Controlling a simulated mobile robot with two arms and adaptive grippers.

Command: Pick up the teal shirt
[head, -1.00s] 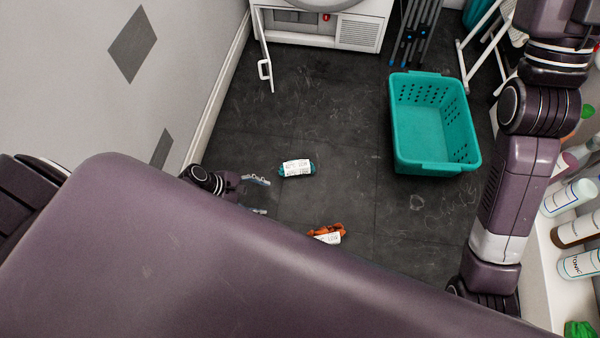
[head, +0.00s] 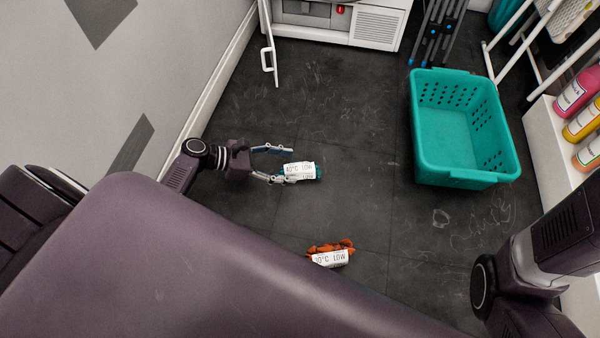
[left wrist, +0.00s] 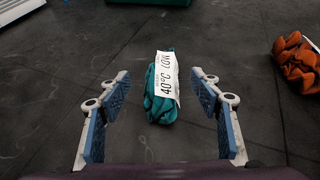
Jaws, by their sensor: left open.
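The teal shirt (head: 319,171) is a small rolled bundle with a white label reading "40°C LOW", lying on the dark floor. My left gripper (head: 283,165) is open, with its fingers pointing right at the shirt's left end. In the left wrist view the shirt (left wrist: 154,103) lies ahead, in line with the gap between the open blue-padded fingers of my left gripper (left wrist: 160,120). The gap is empty near the palm. My right gripper is not in view; part of my right arm shows at lower right.
An orange bundle (head: 335,249) with a white label lies nearer on the floor; it also shows in the left wrist view (left wrist: 298,66). A teal basket (head: 465,178) stands at right. An open white door (head: 268,45) is at the back. Bottles line a right shelf.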

